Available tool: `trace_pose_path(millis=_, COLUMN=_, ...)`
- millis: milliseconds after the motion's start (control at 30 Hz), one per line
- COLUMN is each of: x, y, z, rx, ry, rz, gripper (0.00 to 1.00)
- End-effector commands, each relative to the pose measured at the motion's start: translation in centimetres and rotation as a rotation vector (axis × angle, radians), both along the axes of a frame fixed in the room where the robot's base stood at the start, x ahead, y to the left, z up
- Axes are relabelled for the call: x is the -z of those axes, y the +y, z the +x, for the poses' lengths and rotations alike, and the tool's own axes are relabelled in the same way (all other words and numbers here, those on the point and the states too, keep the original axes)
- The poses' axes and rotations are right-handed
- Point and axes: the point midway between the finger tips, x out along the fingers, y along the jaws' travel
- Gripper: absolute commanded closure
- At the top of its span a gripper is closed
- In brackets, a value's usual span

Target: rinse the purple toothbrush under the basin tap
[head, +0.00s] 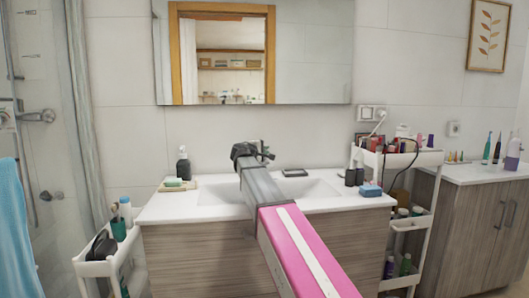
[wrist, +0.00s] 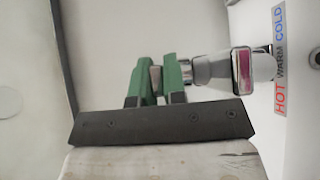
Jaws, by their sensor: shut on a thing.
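My gripper (head: 252,152) reaches over the basin (head: 318,190) to the tap at its back. In the wrist view, my green gripper fingers (wrist: 157,80) are shut on a chrome part of the tap, apparently its lever. The chrome tap (wrist: 212,70) with a pink-red end piece shows just right of the fingers, before a HOT WARM COLD label (wrist: 281,62). No toothbrush shows in my fingers. A thin purple upright item (head: 497,150) on the right counter may be the purple toothbrush; it is too small to be sure. Water is not visible.
A soap bottle (head: 183,165) and a soap dish (head: 178,184) stand left of the basin. Dark cups and a blue sponge (head: 371,189) stand at its right. A white cart (head: 398,160) full of cosmetics stands between the basin and the right counter (head: 465,173).

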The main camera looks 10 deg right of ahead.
Motion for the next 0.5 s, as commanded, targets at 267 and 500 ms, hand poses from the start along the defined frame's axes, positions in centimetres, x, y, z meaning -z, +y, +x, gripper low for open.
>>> trace_pose_path(millis=267, x=-1.3, y=0.0, z=0.4, rx=0.0, ry=0.128, rz=0.001, gripper=1.0)
trace_pose_path(millis=500, x=-1.4, y=0.0, z=0.3, rx=-0.001, ry=0.155, rz=0.0, gripper=1.0)
